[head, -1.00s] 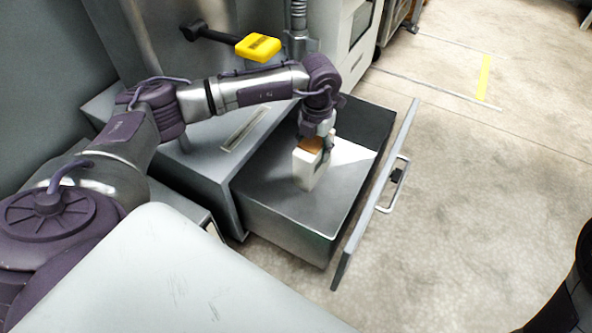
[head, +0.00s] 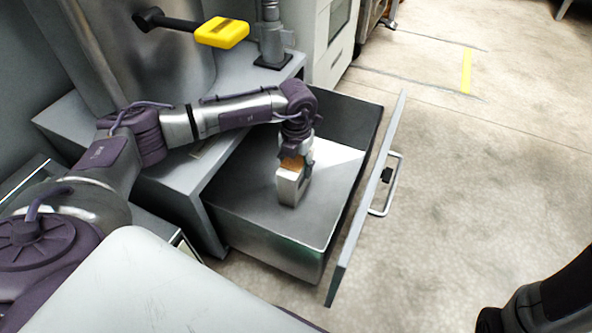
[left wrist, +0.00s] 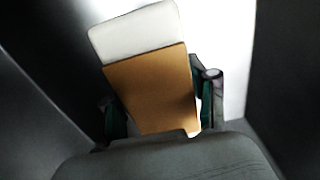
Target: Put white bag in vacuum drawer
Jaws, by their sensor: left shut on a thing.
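The white bag (head: 290,189) is a small, upright, block-like pack with an orange-brown part. It is inside the open metal drawer (head: 232,222), low near the drawer floor; I cannot tell whether it touches the floor. My left gripper (head: 295,163) is shut on it from above. In the left wrist view the bag (left wrist: 150,40) shows its white end and brown face between the two fingers of my left gripper (left wrist: 160,108). My right gripper is not in view; only a dark part of my right arm shows at the lower right.
The drawer's front panel (head: 345,256) with its handle (head: 388,185) juts out over the floor. A yellow-ended lever (head: 222,32) stands above the grey cabinet top (head: 75,118). The floor (head: 480,190) to the right is clear.

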